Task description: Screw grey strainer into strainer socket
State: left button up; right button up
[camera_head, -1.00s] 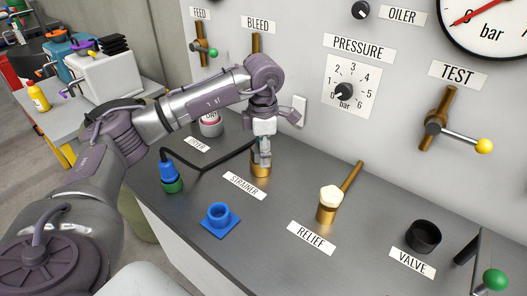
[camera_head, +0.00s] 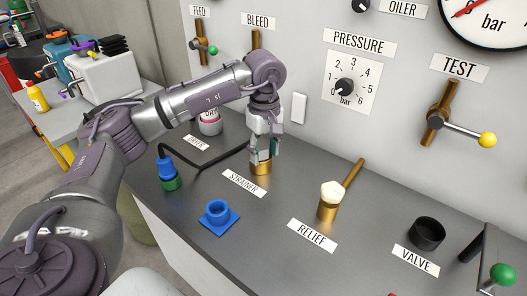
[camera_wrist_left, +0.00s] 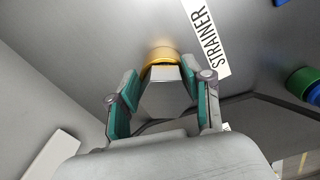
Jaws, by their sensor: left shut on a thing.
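My left gripper (camera_head: 262,158) points down over the brass strainer socket (camera_head: 261,169), which stands on the grey bench behind the STRAINER label (camera_head: 244,183). The gripper is shut on the grey strainer. In the left wrist view the grey strainer (camera_wrist_left: 168,98) is a faceted piece between the two teal-padded fingers (camera_wrist_left: 160,92). Its far end meets the gold rim of the socket (camera_wrist_left: 164,54). I cannot tell how deep it sits in the socket. My right gripper is not in view.
A blue flanged fitting (camera_head: 218,215) and a blue-and-green connector (camera_head: 169,174) with a black hose stand left of the socket. The brass relief fitting (camera_head: 328,209) with a white cap and the black valve ring (camera_head: 427,234) are to the right. The wall panel rises close behind.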

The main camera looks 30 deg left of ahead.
pick_arm(q)
jog(key=shift+s+f+m, duration=0.15)
jog(key=shift+m, duration=1.05)
jog(key=shift+c, duration=0.2)
jog(key=o, duration=0.9)
jog(key=shift+a+r, duration=0.1)
jog(key=shift+r, duration=0.1)
jog(key=shift+o, duration=1.3)
jog(key=shift+w+f, duration=0.1)
jog(key=shift+w, duration=0.15)
jog(key=shift+o, duration=0.4)
jog(key=shift+w+a+f, duration=0.15)
jog(key=shift+w+a, duration=0.05)
jog(key=shift+w, duration=0.05)
jog(key=shift+s+d+r, duration=0.1)
jog(key=shift+s+r, duration=0.1)
jog(key=shift+r, duration=0.25)
notch_tip(320, 180, up, 11)
jog(key=shift+r, duration=0.15)
